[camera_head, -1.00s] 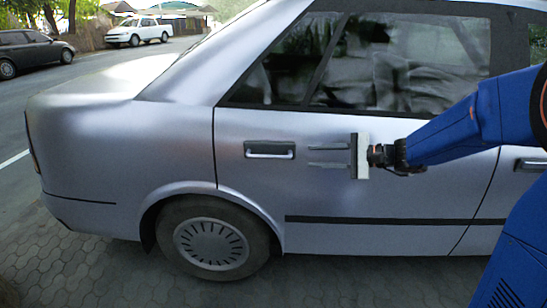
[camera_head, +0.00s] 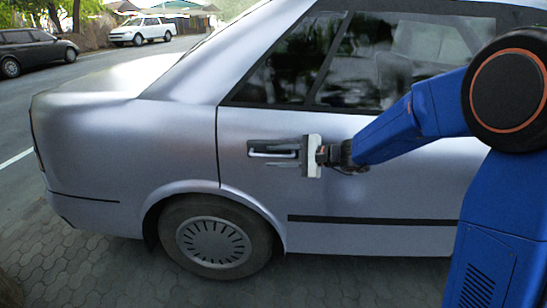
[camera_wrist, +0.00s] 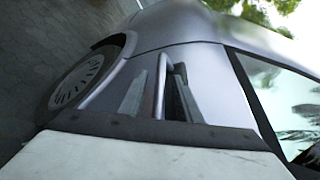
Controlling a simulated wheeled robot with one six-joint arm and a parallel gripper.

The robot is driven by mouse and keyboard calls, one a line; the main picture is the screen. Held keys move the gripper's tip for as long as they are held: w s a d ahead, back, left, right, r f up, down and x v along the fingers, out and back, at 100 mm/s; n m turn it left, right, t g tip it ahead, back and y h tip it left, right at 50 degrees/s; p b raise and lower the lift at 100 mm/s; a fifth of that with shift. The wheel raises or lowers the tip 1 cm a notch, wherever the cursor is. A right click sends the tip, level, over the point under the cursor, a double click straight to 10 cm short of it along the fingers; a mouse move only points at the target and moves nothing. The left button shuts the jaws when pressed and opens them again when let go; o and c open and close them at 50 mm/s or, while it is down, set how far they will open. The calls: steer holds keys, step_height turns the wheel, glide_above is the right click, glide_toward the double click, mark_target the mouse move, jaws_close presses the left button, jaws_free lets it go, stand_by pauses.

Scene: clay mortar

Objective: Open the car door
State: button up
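A silver-grey car's rear door (camera_head: 345,185) faces me and is closed. Its handle (camera_head: 271,153) is a pale bar over a dark recess, left of the door's middle. My gripper (camera_head: 280,153) reaches in from the right, its fingers pointing left over the handle. In the wrist view, the handle bar (camera_wrist: 160,85) shows between the two grey fingers of my gripper (camera_wrist: 158,98). The fingers are apart, one on each side of the bar. I cannot tell whether either finger touches it. My gripper's palm hides the near end of the handle in the wrist view.
The rear wheel (camera_head: 213,243) and wheel arch are below and left of the handle. The dark rear window (camera_head: 375,60) is above it. Paving (camera_head: 350,282) in front of the car is clear. A dark car (camera_head: 35,50) and a white vehicle (camera_head: 143,30) stand far behind.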

steer(key=shift+w+a+f, duration=0.1)
steer(key=shift+w+a, duration=0.05)
steer(key=shift+a, duration=0.3)
jaws_close()
